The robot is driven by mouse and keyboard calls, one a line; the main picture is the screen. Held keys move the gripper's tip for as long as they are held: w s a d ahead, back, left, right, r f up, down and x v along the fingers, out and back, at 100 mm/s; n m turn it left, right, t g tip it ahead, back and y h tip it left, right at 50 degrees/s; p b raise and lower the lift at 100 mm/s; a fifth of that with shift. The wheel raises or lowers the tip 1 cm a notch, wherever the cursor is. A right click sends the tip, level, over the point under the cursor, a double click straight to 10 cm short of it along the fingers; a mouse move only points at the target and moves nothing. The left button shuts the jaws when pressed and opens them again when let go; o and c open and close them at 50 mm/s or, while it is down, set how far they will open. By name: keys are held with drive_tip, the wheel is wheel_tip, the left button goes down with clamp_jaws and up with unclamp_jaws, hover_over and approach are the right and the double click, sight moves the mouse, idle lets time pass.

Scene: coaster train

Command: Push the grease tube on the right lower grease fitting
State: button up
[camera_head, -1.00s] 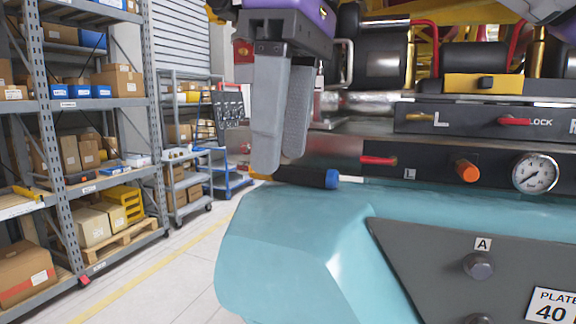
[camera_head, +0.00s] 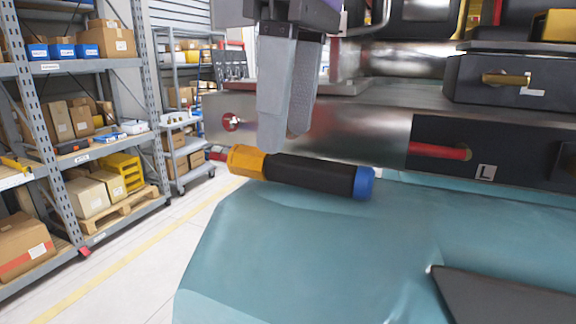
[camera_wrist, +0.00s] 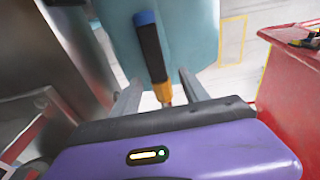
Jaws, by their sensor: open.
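The grease tube (camera_head: 310,174), with a black body, a blue end and a yellow-orange end, lies roughly level on the teal cover (camera_head: 300,240) along the machine's edge. My gripper (camera_head: 284,143) points down just above the tube's yellow end in the head view, open and apparently empty. In the wrist view the tube (camera_wrist: 151,48) runs away from my gripper (camera_wrist: 160,88), with its yellow end toward the space between the spread fingers. I cannot tell whether the fingers straddle it. I cannot make out the right lower grease fitting for certain.
A metal panel (camera_head: 360,128) rises behind the tube, with a red-ringed round part (camera_head: 232,122) and a red handle (camera_head: 440,151) near an L label. A dark plate (camera_head: 500,300) sits at lower right. Shelving (camera_head: 85,130) stands at left beyond open floor. A red surface (camera_wrist: 292,85) is right in the wrist view.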

sight(285, 157)
drive_tip(key=shift+w+a+f, duration=0.1)
drive_tip(key=shift+w+f, duration=0.05)
drive_tip(key=shift+f, duration=1.05)
drive_tip(key=shift+w+a+f, duration=0.1)
drive_tip(key=shift+w+f, duration=0.05)
drive_tip(key=shift+f, duration=1)
clamp_jaws()
